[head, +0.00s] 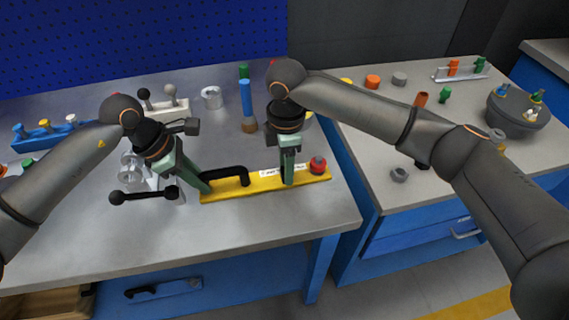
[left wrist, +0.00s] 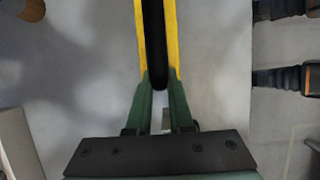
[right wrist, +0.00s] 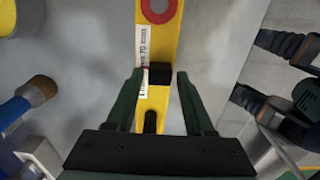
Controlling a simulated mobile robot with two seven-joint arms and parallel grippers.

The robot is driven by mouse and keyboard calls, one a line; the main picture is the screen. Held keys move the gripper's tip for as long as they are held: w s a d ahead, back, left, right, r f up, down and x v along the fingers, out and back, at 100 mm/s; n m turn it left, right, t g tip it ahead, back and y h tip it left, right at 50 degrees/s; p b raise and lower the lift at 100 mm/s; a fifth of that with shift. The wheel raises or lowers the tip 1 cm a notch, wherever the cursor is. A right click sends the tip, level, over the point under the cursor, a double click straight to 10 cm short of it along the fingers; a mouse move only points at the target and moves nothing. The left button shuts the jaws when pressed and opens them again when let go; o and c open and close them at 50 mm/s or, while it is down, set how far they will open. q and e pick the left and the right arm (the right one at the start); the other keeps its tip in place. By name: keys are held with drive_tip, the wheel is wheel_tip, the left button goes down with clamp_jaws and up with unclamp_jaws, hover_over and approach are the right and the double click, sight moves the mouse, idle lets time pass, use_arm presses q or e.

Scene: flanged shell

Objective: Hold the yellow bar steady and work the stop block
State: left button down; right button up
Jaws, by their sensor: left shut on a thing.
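The black stop block (right wrist: 160,75) sits on the bar beside a white label, seen in the right wrist view. My right gripper (right wrist: 160,74) is open, with a finger on either side of the block and visible gaps. In the head view, the gripper hides the block.
A metal fixture with a black-knobbed lever (head: 145,196) stands left of the bar. A blue-handled brush (head: 247,105) and a metal ring (head: 212,97) lie behind. The bench front is clear. A second bench (head: 385,180) with small parts stands right, past a gap.

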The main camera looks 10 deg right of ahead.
drive_tip(key=shift+o, duration=0.8)
use_arm(q)
drive_tip(key=shift+a, duration=0.1)
use_arm(e)
wheel_tip(320, 180, up, 12)
use_arm(q)
drive_tip(key=c, duration=0.7)
unclamp_jaws()
drive_tip(key=shift+r, duration=0.15)
